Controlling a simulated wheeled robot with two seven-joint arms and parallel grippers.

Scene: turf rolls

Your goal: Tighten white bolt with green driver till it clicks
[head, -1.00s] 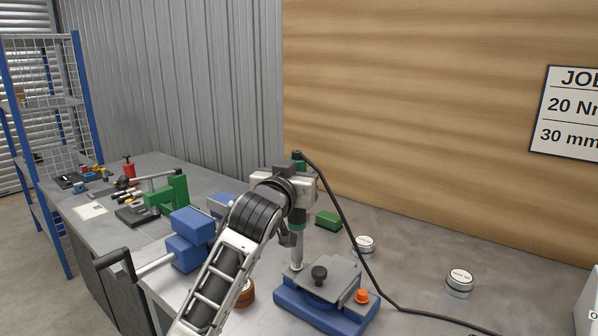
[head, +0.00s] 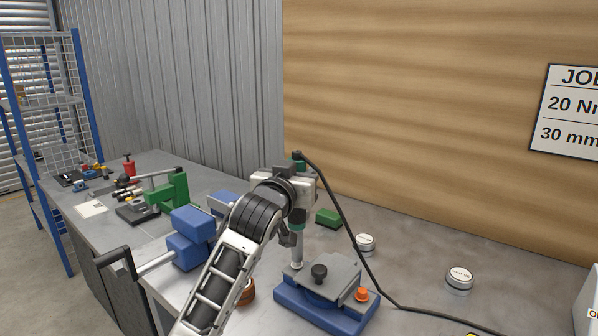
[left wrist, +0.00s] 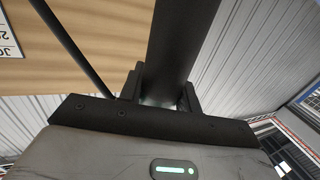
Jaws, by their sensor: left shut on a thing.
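The driver (head: 297,216) is a dark grey upright tool with green bands and a black cable (head: 343,205) from its top. My left gripper (head: 303,188) is shut around its upper body. In the left wrist view the dark driver body (left wrist: 182,40) stands between the two fingers (left wrist: 160,92). The driver's pale metal lower end (head: 297,253) points down at the back left of a blue fixture (head: 320,313) with a grey plate (head: 345,272). I cannot make out the white bolt or whether the tip touches it. My right gripper is not in view.
The fixture carries a black knob (head: 319,272) and an orange button (head: 361,295). A green block (head: 328,218) and two round white-topped pieces (head: 365,242) (head: 460,278) stand behind and right. A blue-jawed vise (head: 188,238) is left. The cable runs along the bench to the right.

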